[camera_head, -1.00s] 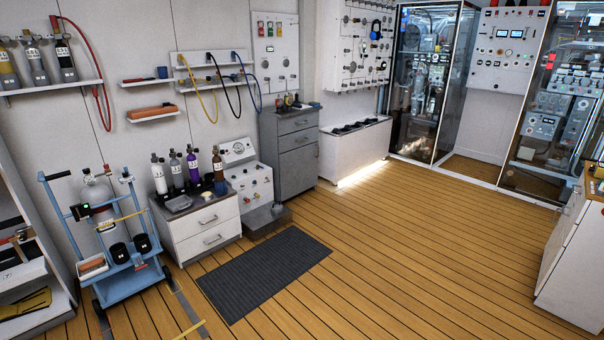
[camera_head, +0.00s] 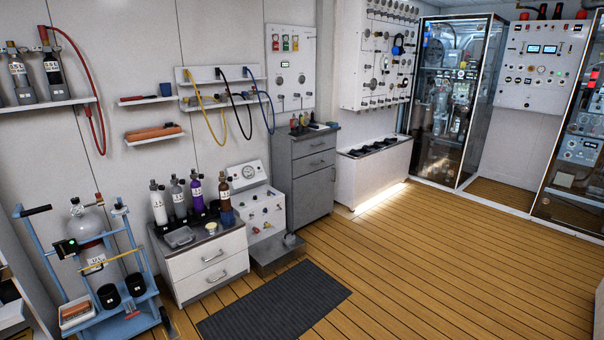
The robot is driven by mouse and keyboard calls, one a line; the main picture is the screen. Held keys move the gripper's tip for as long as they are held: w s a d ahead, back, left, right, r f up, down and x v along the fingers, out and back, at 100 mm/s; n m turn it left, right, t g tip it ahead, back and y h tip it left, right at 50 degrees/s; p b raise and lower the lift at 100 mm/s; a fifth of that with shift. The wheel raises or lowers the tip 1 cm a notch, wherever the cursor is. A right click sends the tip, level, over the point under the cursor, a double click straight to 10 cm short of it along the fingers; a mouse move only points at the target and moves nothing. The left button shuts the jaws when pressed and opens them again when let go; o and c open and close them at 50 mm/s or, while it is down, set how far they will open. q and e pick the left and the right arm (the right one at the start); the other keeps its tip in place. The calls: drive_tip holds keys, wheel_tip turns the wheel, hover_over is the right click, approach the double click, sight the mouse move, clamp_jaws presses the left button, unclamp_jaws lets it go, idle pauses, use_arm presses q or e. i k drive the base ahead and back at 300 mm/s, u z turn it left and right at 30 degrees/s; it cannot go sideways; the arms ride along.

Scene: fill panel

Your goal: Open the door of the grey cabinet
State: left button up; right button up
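The grey cabinet (camera_head: 307,178) stands against the left wall, just past the white control unit. It has two drawers at the top with handles. Below them is a door (camera_head: 315,197), which looks shut, with a small handle near its right edge. Several small bottles and other items stand on its top. Neither of my grippers is in view.
A white drawer unit (camera_head: 208,265) with several bottles and a white gauge unit (camera_head: 262,212) stand left of the cabinet. A blue cart (camera_head: 130,322) is at lower left. A dark mat (camera_head: 275,303) lies in front. The wooden floor (camera_head: 420,255) is clear to the right.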

sight(312, 193)
drive_tip(key=z, duration=0.65)
drive_tip(key=i, duration=2.45)
drive_tip(key=z, duration=0.4)
drive_tip(key=i, duration=2.45)
drive_tip(key=u, duration=0.35)
drive_tip(key=i, duration=0.85)
drive_tip(key=u, duration=0.1)
